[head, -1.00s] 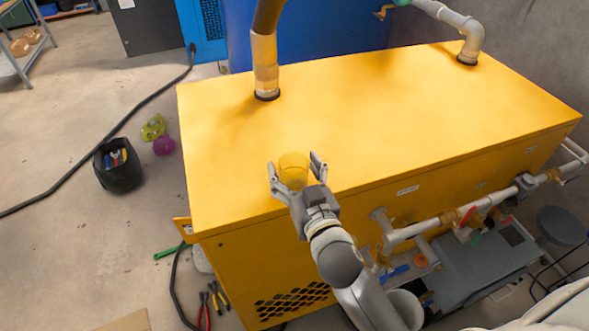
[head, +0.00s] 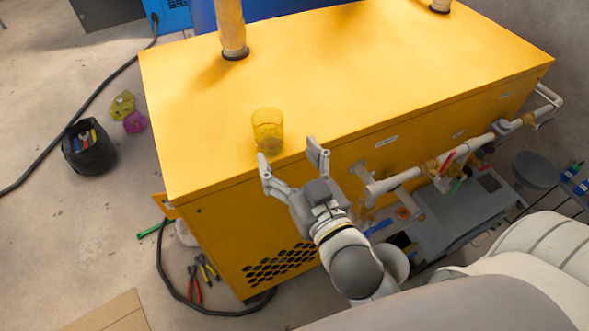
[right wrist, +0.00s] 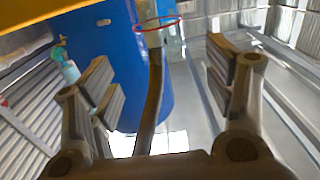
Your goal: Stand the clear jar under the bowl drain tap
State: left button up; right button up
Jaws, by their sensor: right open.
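The clear jar (head: 268,131) stands upright on the yellow cabinet top (head: 350,80), close to its front edge, and looks yellow from the surface behind it. My right gripper (head: 290,153) is open and empty, just in front of and right of the jar, apart from it. Its spread fingers also show in the right wrist view (right wrist: 160,85), with nothing held between them. Small red-handled (head: 447,163) and green-handled (head: 456,186) valves hang under the pipe along the cabinet's front; which is the bowl drain tap I cannot tell. My left gripper is out of view.
A pale pipe (head: 410,175) runs along the cabinet's front face, above a grey unit (head: 465,215). A vertical pipe (head: 231,30) rises from the cabinet top. A black tool bucket (head: 88,150), pliers (head: 193,285) and a dark hose (head: 165,265) are on the floor.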

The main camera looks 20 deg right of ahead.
jog(key=shift+s, duration=1.05)
